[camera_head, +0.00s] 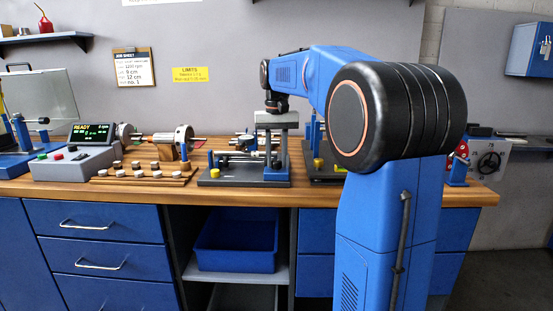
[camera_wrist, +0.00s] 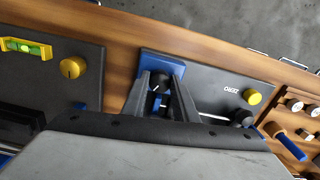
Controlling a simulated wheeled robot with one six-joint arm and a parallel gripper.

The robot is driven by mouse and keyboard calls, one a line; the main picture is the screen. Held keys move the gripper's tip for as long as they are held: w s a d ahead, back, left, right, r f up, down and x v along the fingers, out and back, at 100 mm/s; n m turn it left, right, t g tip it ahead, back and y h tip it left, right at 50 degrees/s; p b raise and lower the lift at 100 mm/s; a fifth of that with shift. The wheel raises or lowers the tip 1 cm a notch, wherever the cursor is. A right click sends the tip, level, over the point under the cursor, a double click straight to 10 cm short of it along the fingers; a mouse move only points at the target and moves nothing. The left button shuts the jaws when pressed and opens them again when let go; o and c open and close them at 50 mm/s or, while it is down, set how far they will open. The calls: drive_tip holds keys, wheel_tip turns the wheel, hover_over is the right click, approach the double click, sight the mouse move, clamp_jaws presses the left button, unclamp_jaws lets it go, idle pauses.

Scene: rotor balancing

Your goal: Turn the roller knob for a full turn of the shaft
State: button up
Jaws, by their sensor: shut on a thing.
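My gripper (camera_wrist: 160,86) is shut on a small dark roller knob (camera_wrist: 158,80) with pale marks, which shows between the two fingers in the wrist view. The knob stands by a blue block (camera_wrist: 150,60) at the end of a dark base plate (camera_wrist: 210,77). In the head view my gripper (camera_head: 274,155) points straight down over the right side of this stand (camera_head: 245,183). The fingers hide part of the knob there. The stand's shaft is mostly hidden by my gripper and wrist in the wrist view.
A yellow knob (camera_wrist: 252,96) sits on the same plate. A second plate with another yellow knob (camera_wrist: 73,67) and a bubble level (camera_wrist: 25,47) lies beside it. A balancing machine with a READY display (camera_head: 90,132) and a wooden weight rack (camera_head: 140,176) stand to the left.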

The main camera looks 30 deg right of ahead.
sight(277, 161)
drive_tip(key=o, duration=1.1)
drive_tip(key=shift+c, duration=0.2)
wheel_tip(277, 161, up, 17)
drive_tip(key=shift+r, duration=0.2)
